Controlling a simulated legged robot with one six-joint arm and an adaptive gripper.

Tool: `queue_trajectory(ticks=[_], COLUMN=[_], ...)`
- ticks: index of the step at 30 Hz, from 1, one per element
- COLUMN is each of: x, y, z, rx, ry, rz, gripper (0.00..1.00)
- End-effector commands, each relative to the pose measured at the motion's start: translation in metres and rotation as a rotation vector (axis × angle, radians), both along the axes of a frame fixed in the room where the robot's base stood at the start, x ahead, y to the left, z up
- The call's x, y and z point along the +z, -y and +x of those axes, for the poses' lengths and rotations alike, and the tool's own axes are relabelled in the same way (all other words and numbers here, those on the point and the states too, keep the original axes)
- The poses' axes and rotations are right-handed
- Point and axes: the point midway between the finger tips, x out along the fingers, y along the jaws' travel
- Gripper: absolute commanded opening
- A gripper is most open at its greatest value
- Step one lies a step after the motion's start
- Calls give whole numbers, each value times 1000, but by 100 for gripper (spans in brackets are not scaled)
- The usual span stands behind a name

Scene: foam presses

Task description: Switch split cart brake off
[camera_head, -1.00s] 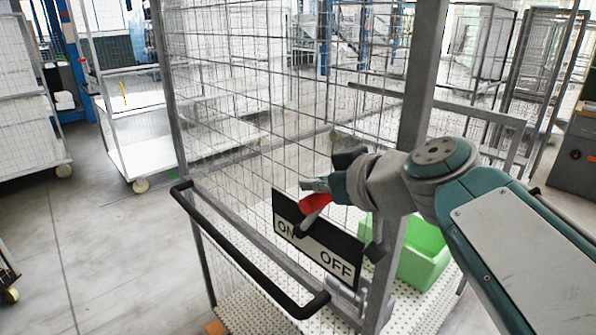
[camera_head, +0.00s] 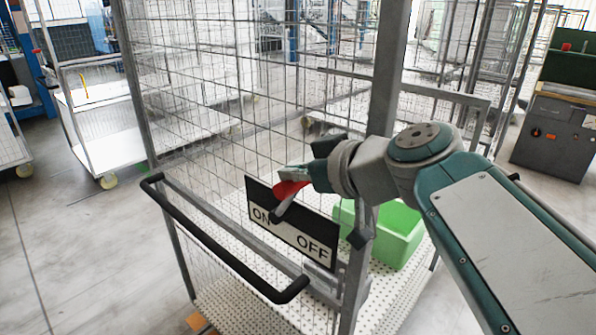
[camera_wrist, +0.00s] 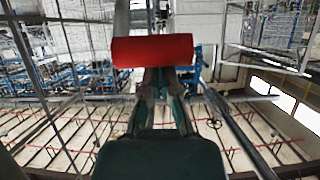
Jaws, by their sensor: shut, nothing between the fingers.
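The cart's brake lever has a red handle (camera_head: 289,189) and stands at the ON end of a black-and-white ON/OFF plate (camera_head: 290,226). The OFF label is lower right of it. My gripper (camera_head: 293,172) is shut and empty, right at the red handle in the head view; I cannot tell whether it touches. In the wrist view the red handle (camera_wrist: 152,50) lies crosswise just beyond the tips of my shut gripper (camera_wrist: 160,80). The lever's lower end shows against the plate in the head view.
The mesh cart has a black push bar (camera_head: 215,243) at front left and a grey corner post (camera_head: 388,70) close to my arm. A green bin (camera_head: 402,228) sits on its white floor. Clear floor (camera_head: 80,250) lies to the left.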

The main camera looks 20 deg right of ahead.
Motion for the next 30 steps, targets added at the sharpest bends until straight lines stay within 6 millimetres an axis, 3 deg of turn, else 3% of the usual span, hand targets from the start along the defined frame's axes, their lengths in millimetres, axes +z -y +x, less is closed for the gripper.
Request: queue_trajectory(ticks=[2, 8, 30], x=[0, 29, 23], y=[-1, -10, 40], z=[3, 15, -58], rx=[1, -2, -10], ry=[-12, 2, 6], rz=[-6, -6, -5], gripper=[0, 0, 0])
